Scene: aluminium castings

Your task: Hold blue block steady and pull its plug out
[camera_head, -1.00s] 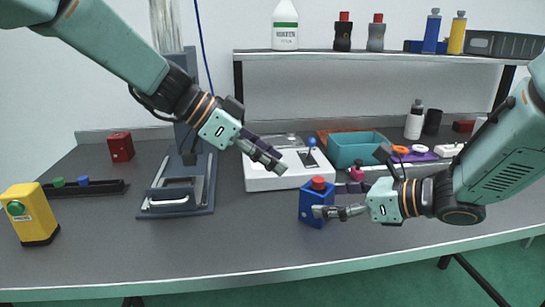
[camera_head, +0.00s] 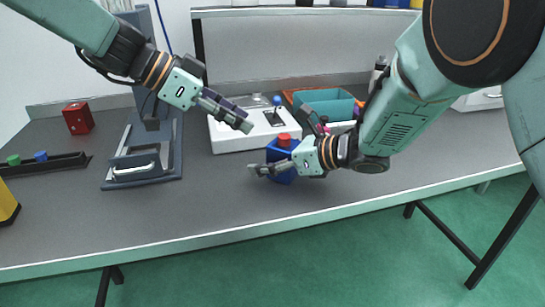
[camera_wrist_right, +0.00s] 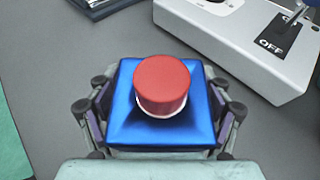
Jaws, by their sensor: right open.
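The blue block (camera_head: 283,177) stands upright on the grey table, with its red plug (camera_head: 284,140) seated in the top. The right wrist view shows the blue block (camera_wrist_right: 120,124) and red plug (camera_wrist_right: 162,84) from above. My right gripper (camera_head: 270,168) is open, with its fingers on either side of the block; whether they touch it is unclear. These fingers also show in the right wrist view (camera_wrist_right: 160,118). My left gripper (camera_head: 246,126) is above and left of the plug, apart from it and empty; its finger gap is hard to make out.
A white switch box (camera_head: 235,137) with a blue-knobbed lever stands just behind the block. A teal bin (camera_head: 325,104) is behind it to the right. A dark press-like stand (camera_head: 135,180) is at left. The table front is clear.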

